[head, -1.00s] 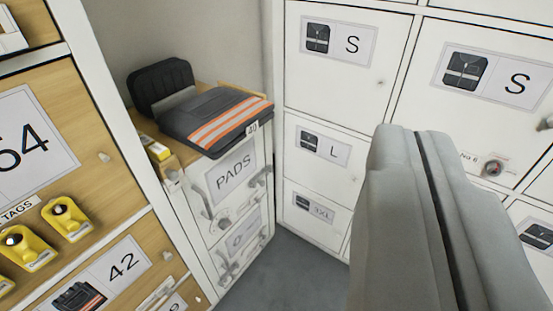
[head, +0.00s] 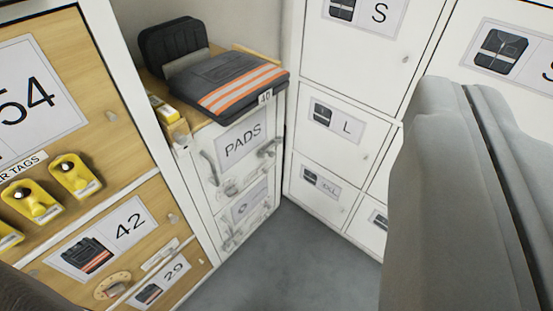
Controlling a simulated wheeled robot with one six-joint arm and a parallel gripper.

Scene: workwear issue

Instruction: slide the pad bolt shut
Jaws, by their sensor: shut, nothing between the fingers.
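The white locker door marked PADS (head: 226,136) is at centre left, on the front of a low cabinet, and looks closed. Its metal fittings are small: a bar-like fitting (head: 209,167) at the left edge, a round fitting (head: 231,188) low in the middle and a latch-like fitting (head: 269,149) at the right edge. I cannot tell which is the bolt or how far it is slid. My gripper (head: 464,88), large and grey at the right, is shut and empty, its fingers pressed together. It is apart from the PADS door, nearer the camera.
A folded dark garment with orange stripes (head: 228,84) lies on the cabinet top. White lockers (head: 338,150) stand behind and to the right. Wooden lockers (head: 120,178) with yellow tags (head: 75,178) stand at left. Grey floor (head: 290,265) is clear in front.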

